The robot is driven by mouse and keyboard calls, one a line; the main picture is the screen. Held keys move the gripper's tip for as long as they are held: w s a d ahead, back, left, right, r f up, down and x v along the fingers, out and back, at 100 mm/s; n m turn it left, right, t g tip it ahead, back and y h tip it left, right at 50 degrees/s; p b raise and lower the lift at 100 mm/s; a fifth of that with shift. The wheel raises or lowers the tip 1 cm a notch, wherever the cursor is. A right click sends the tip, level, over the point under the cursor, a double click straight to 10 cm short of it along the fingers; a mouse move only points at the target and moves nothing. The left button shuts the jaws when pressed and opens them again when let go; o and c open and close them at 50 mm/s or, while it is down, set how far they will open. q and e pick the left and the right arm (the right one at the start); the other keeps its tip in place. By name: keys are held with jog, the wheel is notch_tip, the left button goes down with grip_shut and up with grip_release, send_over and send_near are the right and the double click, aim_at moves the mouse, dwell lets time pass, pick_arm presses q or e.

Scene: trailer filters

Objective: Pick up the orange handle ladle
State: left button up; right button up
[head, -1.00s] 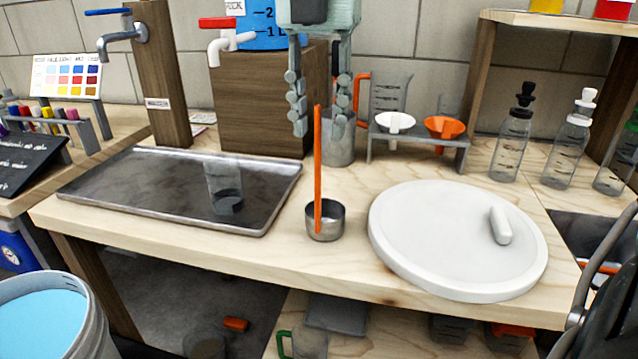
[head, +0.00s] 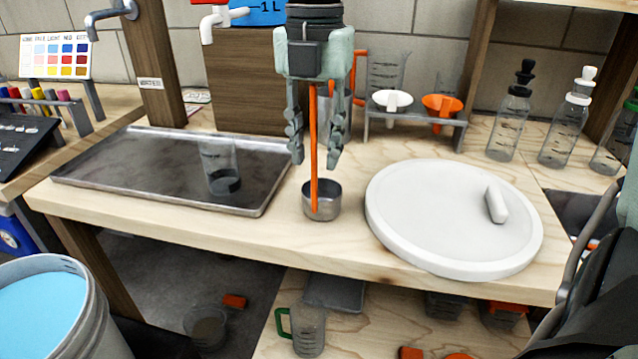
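The ladle with an upright orange handle (head: 314,135) and a small metal cup (head: 322,208) stands on the wooden table, between the metal tray and the white round board. My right gripper (head: 315,163) hangs above the cup, pointing down. Its two fingers are spread, one on each side of the handle, with gaps visible on both sides. The handle's top end reaches up to the gripper's palm; I cannot tell whether they touch. My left gripper is not in view.
A metal tray (head: 110,182) with a clear beaker (head: 222,170) lies to the left. A white round board (head: 430,215) lies to the right. Behind the gripper are a wooden block (head: 240,90) and a rack (head: 410,130) with white and orange funnels. Glass bottles (head: 510,125) stand at the right.

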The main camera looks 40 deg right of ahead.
grip_shut()
jog(key=shift+r, duration=0.1)
notch_tip(320, 180, up, 18)
jog(key=shift+f+p, duration=0.1)
jog(key=shift+p, duration=0.2)
dwell(0.5)
